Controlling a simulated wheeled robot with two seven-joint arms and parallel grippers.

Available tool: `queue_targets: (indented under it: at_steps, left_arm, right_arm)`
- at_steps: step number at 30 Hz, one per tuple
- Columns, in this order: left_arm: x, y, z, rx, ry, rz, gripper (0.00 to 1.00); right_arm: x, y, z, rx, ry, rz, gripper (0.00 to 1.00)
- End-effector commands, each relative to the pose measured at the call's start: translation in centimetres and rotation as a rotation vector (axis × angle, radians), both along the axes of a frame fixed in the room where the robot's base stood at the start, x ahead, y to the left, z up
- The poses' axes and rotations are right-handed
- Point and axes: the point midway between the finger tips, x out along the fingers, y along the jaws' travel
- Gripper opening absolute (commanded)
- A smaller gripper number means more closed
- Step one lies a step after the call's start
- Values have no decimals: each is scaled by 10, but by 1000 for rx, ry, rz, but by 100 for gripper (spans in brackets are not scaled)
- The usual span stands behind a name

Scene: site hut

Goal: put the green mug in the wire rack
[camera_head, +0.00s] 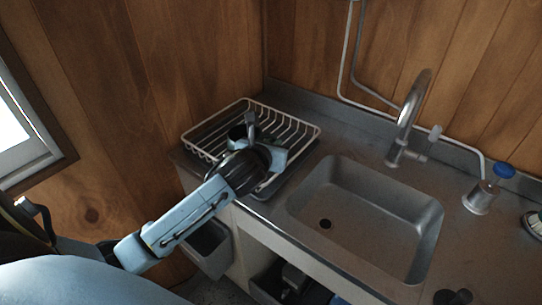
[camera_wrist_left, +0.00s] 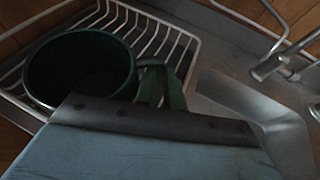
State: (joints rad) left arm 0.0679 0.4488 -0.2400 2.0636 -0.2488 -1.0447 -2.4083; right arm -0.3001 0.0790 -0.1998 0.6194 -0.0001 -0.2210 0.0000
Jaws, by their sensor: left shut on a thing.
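The green mug (camera_wrist_left: 82,62) shows large in the left wrist view, open end toward the camera, with its handle (camera_wrist_left: 158,88) on the right. In the head view only a dark bit of the mug (camera_head: 236,133) shows behind my left gripper (camera_head: 252,128). My right gripper is not in view.
The steel sink (camera_head: 375,205) is right of the rack, with a tap (camera_head: 408,120) behind it. A dispenser with a blue top (camera_head: 482,192) stands at the right. Wood-panelled walls close off the back and left. The rack's right half looks empty.

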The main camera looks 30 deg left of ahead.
Motion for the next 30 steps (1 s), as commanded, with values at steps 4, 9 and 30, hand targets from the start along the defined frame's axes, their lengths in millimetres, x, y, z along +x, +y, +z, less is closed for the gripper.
queue_targets:
  at_steps: [4, 9, 30]
  left_arm:
    - [-1, 0, -24, -1, 4, 1, 0]
    - [0, 0, -34, 1, 0, 0, 0]
    - [0, 0, -35, 0, 1, 0, 32]
  right_arm:
    - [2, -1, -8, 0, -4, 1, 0]
    - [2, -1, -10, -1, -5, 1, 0]
    - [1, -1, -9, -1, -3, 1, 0]
